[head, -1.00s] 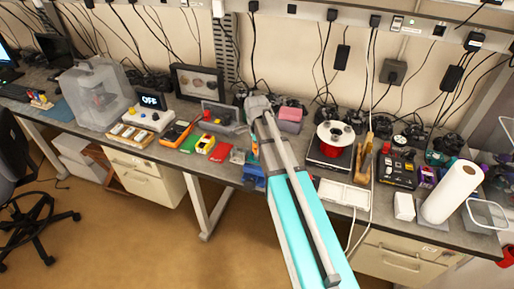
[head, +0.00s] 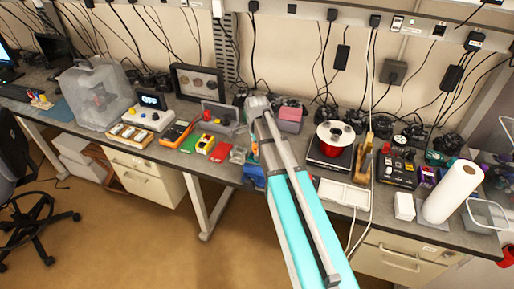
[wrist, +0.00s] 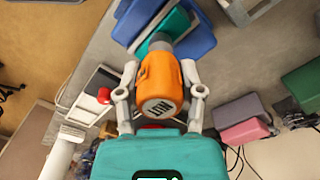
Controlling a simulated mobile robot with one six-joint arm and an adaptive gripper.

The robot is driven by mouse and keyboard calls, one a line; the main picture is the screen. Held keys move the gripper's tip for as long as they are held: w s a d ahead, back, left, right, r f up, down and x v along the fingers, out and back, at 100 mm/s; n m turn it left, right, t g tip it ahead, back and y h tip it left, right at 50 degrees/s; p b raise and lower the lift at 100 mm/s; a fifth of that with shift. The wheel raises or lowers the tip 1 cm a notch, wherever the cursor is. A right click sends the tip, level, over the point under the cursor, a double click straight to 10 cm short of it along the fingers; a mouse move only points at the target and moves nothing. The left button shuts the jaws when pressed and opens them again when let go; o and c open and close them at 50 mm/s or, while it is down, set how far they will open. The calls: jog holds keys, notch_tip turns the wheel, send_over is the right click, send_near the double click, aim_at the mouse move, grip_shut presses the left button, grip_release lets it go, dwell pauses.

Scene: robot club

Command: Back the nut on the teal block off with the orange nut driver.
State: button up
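My gripper (wrist: 159,88) is shut on the orange nut driver (wrist: 162,76), with one finger on each side of its body. The driver's grey socket end (wrist: 159,44) points away from my gripper at the teal block (wrist: 173,27). The teal block sits between the blue parts of a holder (wrist: 196,38). The socket end overlaps the block in the wrist view and hides the nut, so I cannot tell whether it is seated on it. In the head view my arm hides most of the gripper, and the blue holder (head: 252,176) shows at the bench's front edge.
A red spool (head: 335,137) on a dark stand and a white tray (head: 343,193) are right of my arm. A pink block (head: 290,115) stands behind.

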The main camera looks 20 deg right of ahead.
grip_shut()
jog(key=n, duration=1.2)
jog(key=shift+r+n, duration=0.1)
jog(key=shift+n, duration=0.2)
jog(key=o, duration=0.8)
grip_release()
jog(key=shift+c, duration=0.2)
jog(key=m, duration=1.2)
jog(key=shift+m, duration=0.3)
